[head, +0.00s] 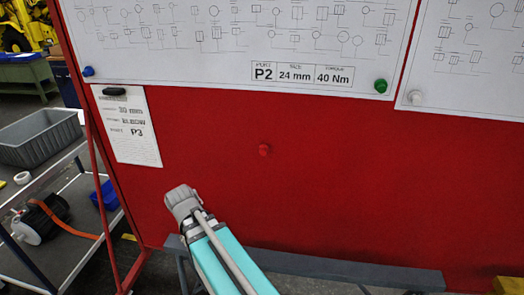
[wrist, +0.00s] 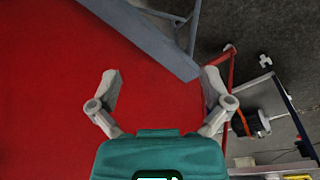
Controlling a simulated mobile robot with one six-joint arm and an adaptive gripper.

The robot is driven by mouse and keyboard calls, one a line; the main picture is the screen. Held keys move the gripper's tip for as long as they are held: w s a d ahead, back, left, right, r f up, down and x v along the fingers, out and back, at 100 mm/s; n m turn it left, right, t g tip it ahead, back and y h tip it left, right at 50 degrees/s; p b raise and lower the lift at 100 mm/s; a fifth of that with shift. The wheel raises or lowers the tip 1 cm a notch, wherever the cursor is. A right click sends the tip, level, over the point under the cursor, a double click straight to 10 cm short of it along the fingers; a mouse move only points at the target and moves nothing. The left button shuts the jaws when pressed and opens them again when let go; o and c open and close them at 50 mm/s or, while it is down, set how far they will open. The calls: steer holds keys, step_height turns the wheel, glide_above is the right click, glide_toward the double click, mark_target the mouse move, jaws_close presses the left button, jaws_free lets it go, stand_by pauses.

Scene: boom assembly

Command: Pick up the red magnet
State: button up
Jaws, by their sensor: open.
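The red magnet (head: 264,150) is a small round knob on the bare red board (head: 340,180) in the head view, below the large white sheet. Its colour nearly matches the board. I cannot make it out in the wrist view. My gripper (wrist: 162,75) is open in the wrist view, with two grey fingers spread apart and nothing between them. The red board lies beyond the fingers. In the head view my teal and grey arm reaches up from the bottom, its visible end below and left of the magnet; I cannot make out the fingers there.
A blue magnet (head: 88,71), a green magnet (head: 380,86), a white magnet (head: 415,97) and a black magnet (head: 114,91) sit on paper sheets. A grey ledge (head: 330,270) runs along the board's bottom. A cart with a grey bin (head: 40,138) stands left. Board around the red magnet is clear.

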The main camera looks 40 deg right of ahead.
steer(key=w+d+r+m+h+p, duration=0.2)
steer(key=w+d+r+h, duration=0.15)
steer(key=d, duration=0.35)
steer(key=w+d+r+m+h+p, duration=0.1)
steer(key=w+d+r+h+p, duration=0.15)
steer(key=w+d, duration=0.3)
steer(key=m+h+p, duration=0.2)
steer(key=m+h, duration=0.1)
steer(key=h, duration=0.1)
glide_toward(261, 150)
steer(key=v, duration=0.3)
steer(key=shift+d+f, duration=0.1)
steer(key=shift+f, duration=0.2)
steer(key=b+x, duration=0.3)
steer(key=x, duration=0.5)
steer(key=shift+w+b, duration=0.1)
steer(key=shift+b, duration=0.3)
steer(key=shift+d, duration=0.3)
steer(key=shift+d+f, duration=0.1)
